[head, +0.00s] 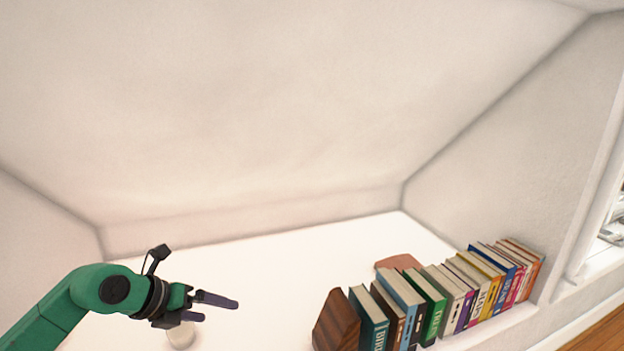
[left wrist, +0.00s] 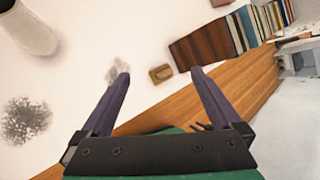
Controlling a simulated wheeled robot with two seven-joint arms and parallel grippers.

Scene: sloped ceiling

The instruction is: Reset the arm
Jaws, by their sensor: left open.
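My left arm comes in from the left in the head view, green with a dark wrist. My left gripper (head: 220,310) is open and empty, its two dark purple fingers pointing right above the white surface (head: 270,265). In the left wrist view the fingers of the left gripper (left wrist: 160,73) stand wide apart with nothing held between them. A small brown block (left wrist: 160,74) shows beyond the gap, on the white surface. My right gripper does not show clearly in either view.
A row of books (head: 440,300) stands at the right beside a dark wooden bookend (head: 336,322). A pale round object (head: 181,336) is below the left gripper. A white vase-like object (left wrist: 32,30) shows in the wrist view. The sloped ceiling (head: 250,110) rises behind; the surface's middle is clear.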

